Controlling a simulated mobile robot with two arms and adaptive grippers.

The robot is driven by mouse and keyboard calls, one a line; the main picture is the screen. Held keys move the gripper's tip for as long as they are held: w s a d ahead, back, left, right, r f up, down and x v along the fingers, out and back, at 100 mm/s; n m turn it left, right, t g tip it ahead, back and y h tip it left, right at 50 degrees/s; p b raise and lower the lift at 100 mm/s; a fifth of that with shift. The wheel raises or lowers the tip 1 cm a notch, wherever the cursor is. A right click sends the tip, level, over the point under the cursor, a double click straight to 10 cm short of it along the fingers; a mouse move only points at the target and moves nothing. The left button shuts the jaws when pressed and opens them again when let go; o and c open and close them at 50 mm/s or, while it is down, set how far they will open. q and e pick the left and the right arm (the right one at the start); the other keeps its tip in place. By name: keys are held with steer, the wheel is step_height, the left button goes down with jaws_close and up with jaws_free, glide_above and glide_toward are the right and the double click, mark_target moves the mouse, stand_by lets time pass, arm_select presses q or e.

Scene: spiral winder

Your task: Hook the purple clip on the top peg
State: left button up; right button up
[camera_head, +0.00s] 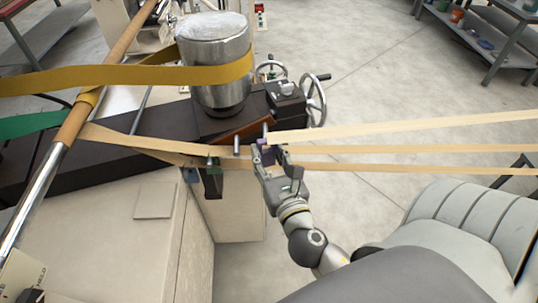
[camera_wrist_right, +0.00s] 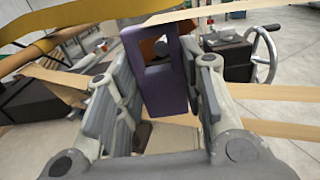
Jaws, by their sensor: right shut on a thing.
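The purple clip (camera_head: 264,152) is between the fingers of my right gripper (camera_head: 271,158) in the head view. In the right wrist view the clip (camera_wrist_right: 168,88) stands upright between the finger pads (camera_wrist_right: 163,95), with a square opening near its top. A pale strip (camera_head: 400,129) runs from the clip area off to the right. A short metal peg (camera_head: 264,131) rises just behind the clip, and another peg (camera_head: 236,146) stands to its left. A small peg-like end (camera_wrist_right: 161,47) shows through the clip's opening; whether it is inside the opening I cannot tell. My left gripper is out of view.
A metal cylinder (camera_head: 213,65) wrapped by a mustard belt (camera_head: 130,76) stands behind the pegs. A handwheel (camera_head: 314,98) is to the right. Two tan strips (camera_head: 430,149) (camera_head: 430,170) pass close to my right gripper. A dark green clip (camera_head: 212,183) hangs to the left.

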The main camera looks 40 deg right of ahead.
steer(key=shift+w+d, duration=0.55)
steer(key=shift+w, duration=0.35)
steer(key=shift+w+d+f, duration=0.1)
steer(key=shift+w+d, duration=0.45)
steer(key=shift+w, duration=0.3)
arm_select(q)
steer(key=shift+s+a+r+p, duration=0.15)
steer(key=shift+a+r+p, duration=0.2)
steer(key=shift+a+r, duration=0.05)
arm_select(e)
steer(key=shift+w+d+f, duration=0.35)
steer(key=shift+w, duration=0.15)
steer(key=o, duration=1.1)
steer(key=shift+c, duration=0.2)
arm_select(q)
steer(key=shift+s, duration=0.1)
arm_select(e)
steer(key=shift+s+f, duration=0.1)
steer(key=v, duration=1.1)
steer(key=shift+s+a, duration=0.25)
steer(key=shift+s, duration=0.1)
